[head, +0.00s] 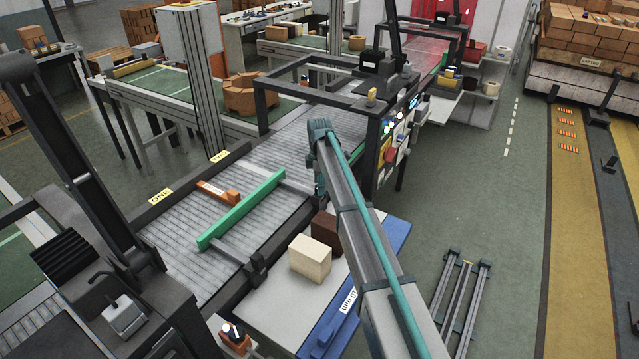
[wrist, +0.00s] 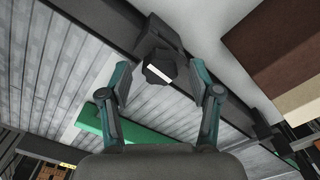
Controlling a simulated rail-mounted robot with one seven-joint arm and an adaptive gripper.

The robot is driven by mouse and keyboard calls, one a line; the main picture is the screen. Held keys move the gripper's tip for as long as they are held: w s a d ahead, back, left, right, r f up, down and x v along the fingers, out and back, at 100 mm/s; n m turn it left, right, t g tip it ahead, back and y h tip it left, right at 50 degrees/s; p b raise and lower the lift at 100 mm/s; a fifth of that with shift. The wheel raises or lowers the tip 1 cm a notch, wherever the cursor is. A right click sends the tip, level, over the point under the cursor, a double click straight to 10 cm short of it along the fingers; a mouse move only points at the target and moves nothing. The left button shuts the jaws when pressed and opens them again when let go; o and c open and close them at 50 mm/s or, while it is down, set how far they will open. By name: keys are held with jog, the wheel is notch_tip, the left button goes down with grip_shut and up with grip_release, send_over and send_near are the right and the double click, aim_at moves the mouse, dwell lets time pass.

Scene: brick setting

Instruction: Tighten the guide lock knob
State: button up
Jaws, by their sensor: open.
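The guide lock knob (wrist: 158,70) is dark, with a white stripe across it. It shows in the wrist view, in front of a dark block on the conveyor's side rail. My gripper (wrist: 162,82) is open, with one finger to each side of the knob and visible gaps between. How far the fingertips are from it in depth, I cannot tell. The green guide bar (head: 241,209) lies along the roller conveyor (head: 177,237) in the head view; it also shows in the wrist view (wrist: 91,119). In the head view my arm hides most of the area around my gripper.
A cream block (head: 310,258) and a dark brown block (head: 326,227) stand on a pale side table (head: 278,308) beside the conveyor. An orange part (head: 218,192) lies by the far rail. A dark bracket (head: 254,270) juts from the near rail. A dark frame (head: 285,80) spans the conveyor farther back.

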jog(key=shift+f, duration=0.25)
jog(key=c, duration=1.1)
jog(key=shift+c, duration=0.2)
